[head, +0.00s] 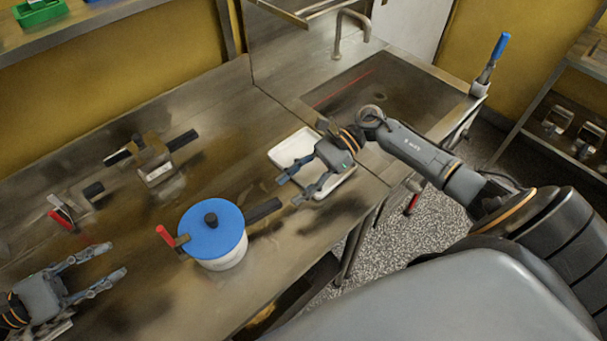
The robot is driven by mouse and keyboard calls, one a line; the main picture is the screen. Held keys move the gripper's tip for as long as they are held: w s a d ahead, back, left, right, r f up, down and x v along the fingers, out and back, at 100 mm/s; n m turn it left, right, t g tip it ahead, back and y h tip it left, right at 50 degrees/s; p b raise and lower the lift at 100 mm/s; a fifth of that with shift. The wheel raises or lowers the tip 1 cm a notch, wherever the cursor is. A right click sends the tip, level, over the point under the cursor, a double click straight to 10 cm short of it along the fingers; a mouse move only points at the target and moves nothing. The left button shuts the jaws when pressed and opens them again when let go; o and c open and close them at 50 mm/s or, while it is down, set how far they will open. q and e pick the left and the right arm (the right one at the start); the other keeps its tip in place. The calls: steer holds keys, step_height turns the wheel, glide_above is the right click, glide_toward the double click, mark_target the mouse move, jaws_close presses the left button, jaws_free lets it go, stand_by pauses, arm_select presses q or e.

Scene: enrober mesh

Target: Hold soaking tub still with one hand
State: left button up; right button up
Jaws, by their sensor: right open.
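A round white tub with a blue lid (211,230) and a dark knob stands on the steel counter. A red-tipped part sticks out at its left and a black handle lies at its right. A shallow white rectangular tray (292,148) lies further right; I cannot tell which of the two is the soaking tub. My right gripper (290,191) is open over the tray's near left side and hides part of it; contact is unclear. My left gripper (117,260) is open and empty, left of the round tub and apart from it, pointing towards it.
A metal device with black handles (158,170) and a red-handled tool (62,220) lie at the back left of the counter. A sink (375,92) with a tap is at the back right. A blue-handled brush (492,58) stands at the right corner.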

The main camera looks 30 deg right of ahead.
mark_target(256, 216)
steer(key=x, duration=1.1)
steer(key=shift+a, duration=0.1)
jaws_close()
